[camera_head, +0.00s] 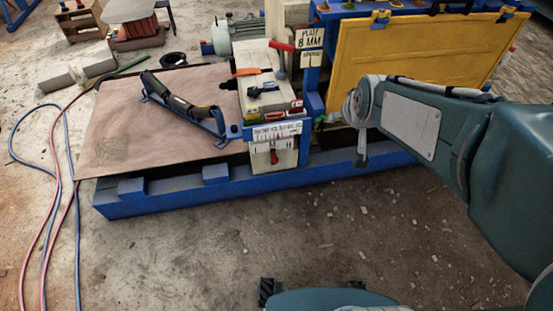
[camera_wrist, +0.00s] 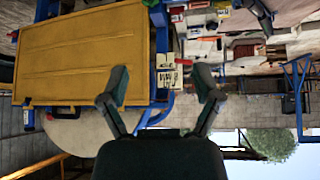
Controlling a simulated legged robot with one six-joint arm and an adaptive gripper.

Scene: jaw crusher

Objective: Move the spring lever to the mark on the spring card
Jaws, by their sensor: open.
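The spring card (camera_head: 276,132) is a white strip with a printed scale on the front of the blue crusher frame. Its print is too small to read. A small red lever (camera_head: 274,157), which looks like the spring lever, sits just below it on a pale plate with tick marks. My gripper (camera_wrist: 160,85) is open, with nothing between its two dark fingers in the wrist view. In the head view my arm reaches in from the right, and its end is right of the card and lever, clear of both. I cannot make out the lever in the wrist view.
A yellow panel (camera_head: 415,55) stands behind my arm; it also shows in the wrist view (camera_wrist: 85,55). A brown sheet (camera_head: 130,125) lies left. The floor in front of the blue base beam (camera_head: 250,182) is mostly clear.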

